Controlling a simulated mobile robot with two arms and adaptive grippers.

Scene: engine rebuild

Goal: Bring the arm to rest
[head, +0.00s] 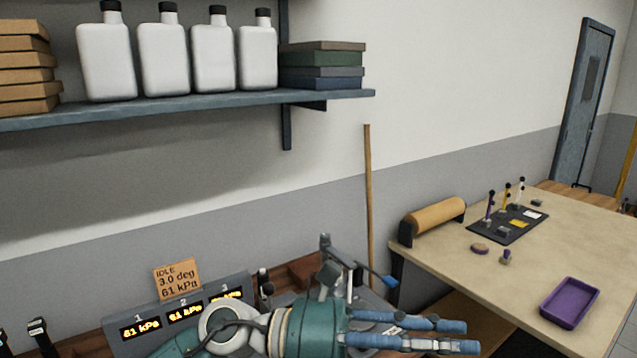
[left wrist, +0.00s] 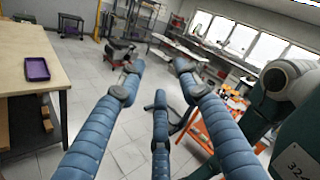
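My left arm comes in along the bottom of the head view, teal with blue segmented fingers. Its left gripper (head: 466,337) points right, in front of the wall and short of the beige workbench (head: 445,237). In the left wrist view, the fingers of the left gripper (left wrist: 158,76) are spread apart with nothing between them, and the grey tiled floor shows beyond. The gripper touches nothing that I can see. My right gripper is in neither view.
A purple tray (head: 569,302), a black mat (head: 508,225) with small tools and a brown roll (head: 433,216) are on the workbench. A gauge panel (head: 183,312) reading 61 kPa stands lower left, under a shelf (head: 200,106) of white bottles. Open floor (left wrist: 115,135) lies below the gripper.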

